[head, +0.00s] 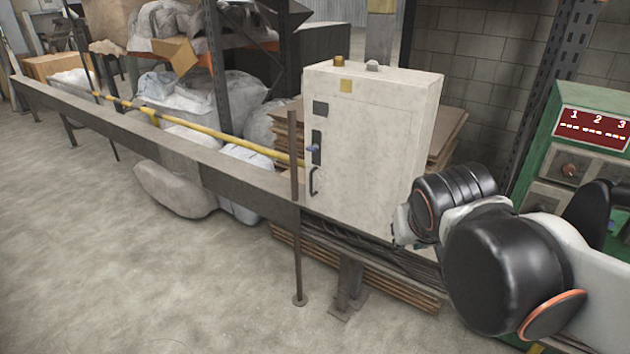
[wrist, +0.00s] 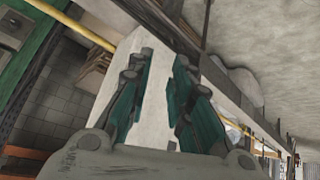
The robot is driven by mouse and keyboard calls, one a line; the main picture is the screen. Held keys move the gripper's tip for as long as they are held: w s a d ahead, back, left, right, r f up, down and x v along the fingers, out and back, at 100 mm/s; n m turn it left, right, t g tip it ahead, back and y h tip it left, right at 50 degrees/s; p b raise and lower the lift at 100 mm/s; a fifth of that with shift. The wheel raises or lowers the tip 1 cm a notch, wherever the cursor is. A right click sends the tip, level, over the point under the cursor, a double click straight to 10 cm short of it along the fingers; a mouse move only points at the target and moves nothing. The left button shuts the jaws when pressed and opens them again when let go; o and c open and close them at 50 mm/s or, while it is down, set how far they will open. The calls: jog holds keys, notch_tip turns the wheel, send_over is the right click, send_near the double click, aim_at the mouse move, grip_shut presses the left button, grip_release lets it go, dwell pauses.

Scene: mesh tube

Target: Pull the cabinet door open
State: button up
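The cabinet (head: 375,135) is a pale box in the middle of the head view, and its door (head: 350,165) looks shut. A dark curved handle (head: 314,181) is at the door's lower left, below a dark latch plate (head: 316,148). My gripper (wrist: 161,66) is open in the wrist view, with two teal-padded fingers apart and nothing held between them. The pale cabinet surface (wrist: 156,105) shows beyond and between the fingers. In the head view my arm reaches in from the right, and its end is near the cabinet's lower right, apart from the handle. The fingers are mostly hidden there.
A grey rail (head: 160,140) with thin posts runs past the cabinet's front left; one upright post (head: 293,150) stands close to the handle side. A green control panel (head: 595,125) is at the right. A yellow pipe (head: 215,132) meets the cabinet's left. Open floor (head: 150,280) lies in front.

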jog(key=w+a+f+m+t+h, duration=0.2)
jog(key=w+a+h, duration=0.1)
jog(key=w, duration=1.2)
jog(key=w+a+f+m+t+h, duration=0.1)
jog(key=w+a+f+h, duration=0.15)
jog(key=w, duration=1.35)
jog(key=m+t+h+b, duration=0.1)
jog(key=m+t+b, duration=0.1)
jog(key=t+b, duration=0.3)
send_near(311, 183)
jog(key=x, duration=1)
jog(key=shift+w+d+f, duration=0.1)
jog(key=shift+w, duration=0.25)
grip_shut()
